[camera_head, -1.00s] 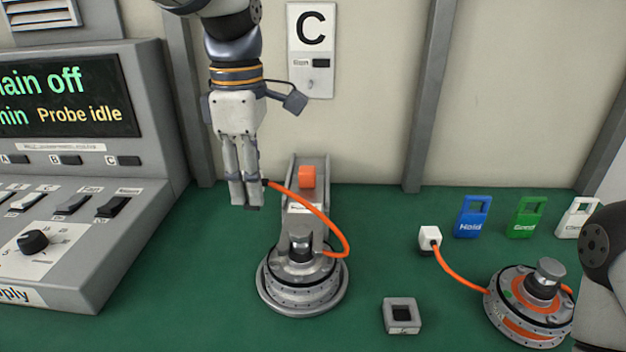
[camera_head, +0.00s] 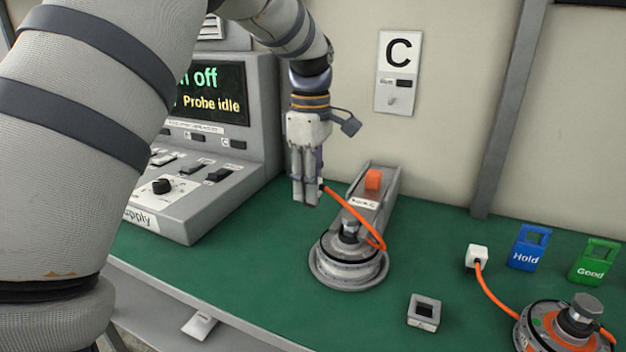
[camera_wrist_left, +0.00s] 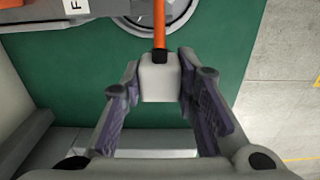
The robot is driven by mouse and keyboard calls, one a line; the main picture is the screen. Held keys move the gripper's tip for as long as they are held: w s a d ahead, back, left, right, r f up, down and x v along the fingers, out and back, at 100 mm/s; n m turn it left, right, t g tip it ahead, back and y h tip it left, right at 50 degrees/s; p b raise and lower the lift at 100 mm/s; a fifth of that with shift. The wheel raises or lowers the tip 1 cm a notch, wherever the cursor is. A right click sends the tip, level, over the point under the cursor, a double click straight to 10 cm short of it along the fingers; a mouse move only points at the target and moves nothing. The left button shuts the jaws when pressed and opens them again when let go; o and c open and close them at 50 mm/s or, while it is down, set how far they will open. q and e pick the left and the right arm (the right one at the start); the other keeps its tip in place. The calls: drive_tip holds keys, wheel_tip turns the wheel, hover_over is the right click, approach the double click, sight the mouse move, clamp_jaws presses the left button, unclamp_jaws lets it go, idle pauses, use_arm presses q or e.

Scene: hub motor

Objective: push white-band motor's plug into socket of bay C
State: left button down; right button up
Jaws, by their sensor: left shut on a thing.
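My left gripper (camera_head: 306,203) is shut on a white plug (camera_wrist_left: 158,84), which sits between its fingertips in the left wrist view. In the head view the fingers mostly hide the plug. They point down, left of the motor and above the green bench. An orange cable (camera_head: 352,212) runs from the plug to the grey-white motor (camera_head: 348,268), which sits at the front of a sloped grey stand (camera_head: 385,195) with an orange block. The bay C plate (camera_head: 398,72) on the wall has a small dark slot and a little lever. I cannot tell which opening is the socket. My right gripper is out of view.
A second motor (camera_head: 565,328) with an orange band stands at right, its cable ending in a white plug (camera_head: 477,257). A grey block (camera_head: 423,312) with a square opening lies in front. Blue (camera_head: 528,248) and green (camera_head: 594,262) tags stand behind. A console (camera_head: 215,185) stands left.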

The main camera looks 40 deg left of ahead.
use_arm(q)
drive_tip(key=d, duration=2.4)
drive_tip(key=shift+w+d+f, duration=0.1)
drive_tip(key=shift+d+f, duration=0.05)
drive_tip(key=shift+f, duration=1.95)
drive_tip(key=shift+w+d+f, duration=0.1)
drive_tip(key=shift+d+f, duration=0.05)
drive_tip(key=shift+f, duration=1.95)
drive_tip(key=shift+f, duration=0.6)
drive_tip(key=shift+f, duration=0.45)
drive_tip(key=shift+f, duration=0.85)
